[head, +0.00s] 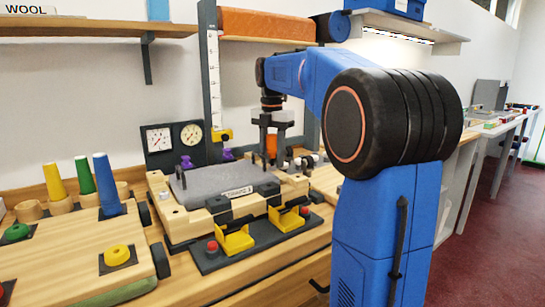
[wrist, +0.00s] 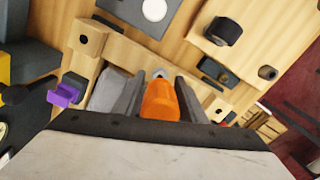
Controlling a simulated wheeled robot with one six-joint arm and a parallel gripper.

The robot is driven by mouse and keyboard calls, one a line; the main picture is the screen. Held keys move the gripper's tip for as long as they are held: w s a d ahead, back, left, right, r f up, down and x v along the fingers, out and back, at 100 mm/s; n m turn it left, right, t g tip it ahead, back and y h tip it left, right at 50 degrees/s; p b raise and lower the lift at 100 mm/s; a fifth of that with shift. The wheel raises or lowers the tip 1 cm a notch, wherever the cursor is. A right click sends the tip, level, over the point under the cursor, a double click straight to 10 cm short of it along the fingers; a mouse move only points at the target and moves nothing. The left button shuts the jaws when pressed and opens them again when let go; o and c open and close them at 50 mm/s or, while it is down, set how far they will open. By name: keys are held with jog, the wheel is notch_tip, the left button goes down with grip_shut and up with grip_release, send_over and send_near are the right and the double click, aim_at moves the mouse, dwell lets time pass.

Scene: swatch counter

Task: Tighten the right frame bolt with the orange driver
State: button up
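My gripper (head: 271,136) is above the back right part of a wooden frame (head: 177,220). It is shut on the orange driver (head: 271,147). In the wrist view the orange handle (wrist: 160,101) sits between the two dark fingers of my gripper (wrist: 158,98), with a grey metal part showing past its end. The frame holds a grey panel (head: 215,182) with a white label. The frame's right bolt cannot be made out, and I cannot tell whether the driver's tip touches anything.
Two yellow brackets (head: 236,241) and red buttons line the frame's front. Purple knobs (head: 186,162) and two dials (head: 158,138) stand behind. Coloured cones (head: 106,184) stand at left. A dark post (head: 211,80) rises behind the frame.

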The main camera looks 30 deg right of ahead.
jog(key=n, duration=0.6)
jog(key=shift+c, duration=0.3)
jog(key=c, duration=0.8)
jog(key=m, duration=1.4)
jog(key=shift+m, duration=0.4)
jog(key=o, duration=0.9)
jog(key=shift+w, duration=0.1)
